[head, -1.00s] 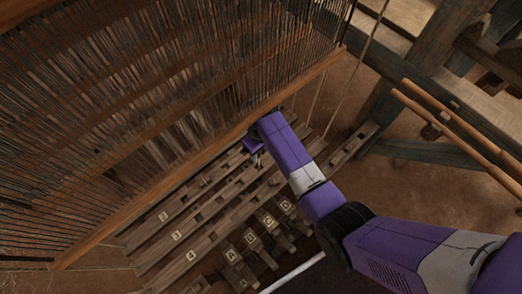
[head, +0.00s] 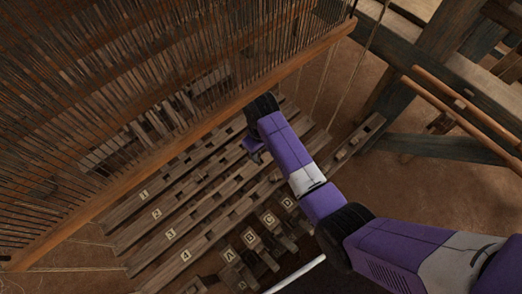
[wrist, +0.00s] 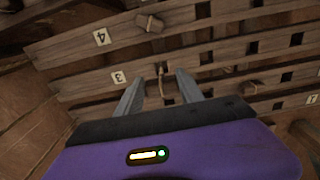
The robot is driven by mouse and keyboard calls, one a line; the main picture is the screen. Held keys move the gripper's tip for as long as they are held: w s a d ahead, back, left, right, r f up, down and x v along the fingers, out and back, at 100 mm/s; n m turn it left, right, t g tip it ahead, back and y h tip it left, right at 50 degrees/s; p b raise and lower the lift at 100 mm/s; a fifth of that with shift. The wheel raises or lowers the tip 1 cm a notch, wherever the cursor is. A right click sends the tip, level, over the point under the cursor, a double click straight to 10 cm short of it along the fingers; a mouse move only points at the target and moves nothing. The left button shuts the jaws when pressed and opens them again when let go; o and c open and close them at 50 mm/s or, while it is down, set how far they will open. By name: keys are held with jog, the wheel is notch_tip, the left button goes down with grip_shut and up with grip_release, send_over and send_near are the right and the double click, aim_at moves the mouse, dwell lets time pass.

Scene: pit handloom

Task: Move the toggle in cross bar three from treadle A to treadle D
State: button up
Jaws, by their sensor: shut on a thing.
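Cross bar three (wrist: 88,88) carries a "3" label and runs across the wrist view; its labelled end also shows in the head view (head: 170,235). My gripper (wrist: 161,76) is at this bar, with a small toggle (wrist: 163,83) between its fingers. The jaws are shut on the toggle, though the contact is hard to make out. In the head view my gripper (head: 254,152) is over the bars, partly hidden by my arm. Treadle A (head: 229,256) and treadle D (head: 288,203) are the near and far ends of the lettered row.
Treadles B (head: 248,237) and C (head: 268,219) lie between A and D. The harness beam (head: 190,140) crosses close beside my gripper. Cords hang at the right.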

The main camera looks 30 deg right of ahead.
aim_at(261, 152)
notch_tip(261, 152, down, 7)
jog(key=b, duration=0.5)
dwell(0.5)
jog(key=shift+f, duration=0.1)
dwell(0.3)
jog(key=o, duration=1.4)
jog(key=shift+r+p, duration=1.7)
jog(key=shift+r, duration=2.2)
notch_tip(261, 152, up, 7)
jog(key=p, duration=0.8)
jog(key=shift+f, duration=0.1)
